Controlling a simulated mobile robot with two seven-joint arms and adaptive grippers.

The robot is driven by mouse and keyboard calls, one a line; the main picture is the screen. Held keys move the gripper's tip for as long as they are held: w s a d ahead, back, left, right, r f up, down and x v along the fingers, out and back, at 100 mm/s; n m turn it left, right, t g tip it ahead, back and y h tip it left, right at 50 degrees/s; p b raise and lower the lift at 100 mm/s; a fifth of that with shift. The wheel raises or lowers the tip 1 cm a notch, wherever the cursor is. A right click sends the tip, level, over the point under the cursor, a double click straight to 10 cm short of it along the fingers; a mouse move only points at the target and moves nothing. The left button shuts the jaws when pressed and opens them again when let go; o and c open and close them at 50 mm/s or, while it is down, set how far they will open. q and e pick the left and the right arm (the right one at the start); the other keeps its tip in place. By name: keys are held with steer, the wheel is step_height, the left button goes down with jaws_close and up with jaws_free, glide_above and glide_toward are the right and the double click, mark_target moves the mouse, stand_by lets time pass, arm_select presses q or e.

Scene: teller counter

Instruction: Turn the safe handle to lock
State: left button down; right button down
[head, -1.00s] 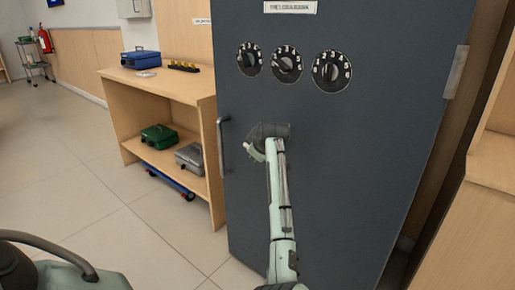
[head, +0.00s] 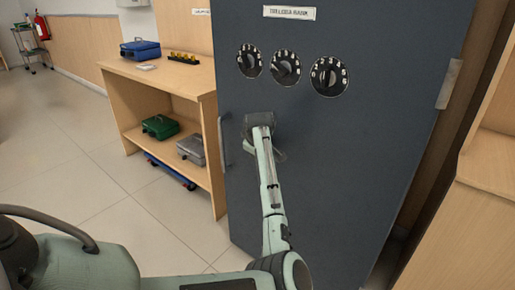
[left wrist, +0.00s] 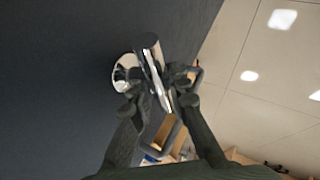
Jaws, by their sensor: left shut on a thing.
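The dark grey safe (head: 340,170) stands upright with its door facing me. Its silver handle (left wrist: 152,72) has a shiny round base (left wrist: 124,73) on the door face. My left gripper (left wrist: 160,92) has its fingers on either side of the handle and is shut on it. In the head view my left gripper (head: 262,128) is at the left part of the door, below the dials, and hides the handle. My right gripper is in neither view.
Three numbered dials (head: 286,69) sit above my gripper. A vertical pull bar (head: 221,143) is at the door's left edge. A wooden shelf (head: 165,78) with several boxes stands left of the safe. A wooden cabinet (head: 470,215) stands at the right. The floor at left is open.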

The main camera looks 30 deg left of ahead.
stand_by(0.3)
arm_select(q)
steer(key=c, duration=1.4)
jaws_free()
steer(key=shift+c, duration=0.2)
steer(key=shift+r, duration=0.1)
steer(key=v, duration=1.2)
steer(key=shift+s, duration=0.1)
